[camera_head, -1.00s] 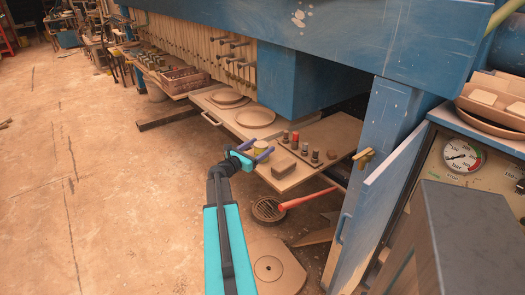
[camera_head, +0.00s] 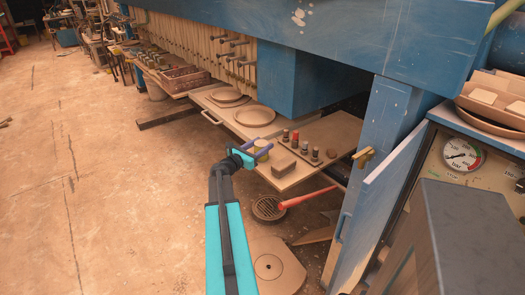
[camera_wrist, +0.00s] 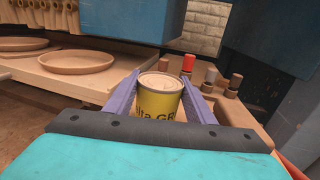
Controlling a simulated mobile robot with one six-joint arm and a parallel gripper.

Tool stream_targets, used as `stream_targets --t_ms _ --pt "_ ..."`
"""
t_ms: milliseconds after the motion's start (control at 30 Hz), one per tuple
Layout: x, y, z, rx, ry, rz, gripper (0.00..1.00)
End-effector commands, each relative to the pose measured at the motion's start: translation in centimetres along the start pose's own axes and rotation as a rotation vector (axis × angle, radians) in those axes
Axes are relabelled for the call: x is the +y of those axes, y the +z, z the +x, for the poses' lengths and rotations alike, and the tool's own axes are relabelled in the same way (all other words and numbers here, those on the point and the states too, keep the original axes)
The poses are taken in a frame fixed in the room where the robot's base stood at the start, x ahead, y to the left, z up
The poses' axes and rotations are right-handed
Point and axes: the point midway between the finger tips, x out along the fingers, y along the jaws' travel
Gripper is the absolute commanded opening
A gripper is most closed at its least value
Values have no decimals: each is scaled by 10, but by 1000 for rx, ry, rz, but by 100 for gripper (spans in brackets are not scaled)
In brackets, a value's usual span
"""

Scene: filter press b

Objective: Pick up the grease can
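The grease can (camera_wrist: 160,98) is a small yellow can with a pale top and dark lettering. In the wrist view it stands upright between the two purple fingers of my gripper (camera_wrist: 160,80). The fingers are apart, one on each side of the can, with little room at its sides; firm contact cannot be made out. The can's lower part is hidden behind the gripper body. In the head view the can (camera_head: 262,145) shows at the left edge of the brown shelf board, and my gripper (camera_head: 259,151) reaches it from the front left.
Round dishes (camera_head: 255,116) lie on the board behind. A blue post (camera_head: 376,125) and open door bound the right. Floor at left is clear.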

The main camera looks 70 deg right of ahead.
Motion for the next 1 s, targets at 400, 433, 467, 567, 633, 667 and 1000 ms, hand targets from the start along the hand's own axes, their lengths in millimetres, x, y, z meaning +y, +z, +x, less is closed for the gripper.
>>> stream_targets --t_ms 400,433,467,567,633,667,1000 --pt "0 3 0 -1 -1 0 17" --pt "-1 4 0 -1 -1 0 17" --pt "-1 6 0 -1 -1 0 17" --pt "-1 12 0 -1 -1 2 17" --pt "-1 18 0 -2 -1 2 17" --pt "-1 22 0 -2 -1 2 17" --pt "-13 38 -30 -1 0 1 17"
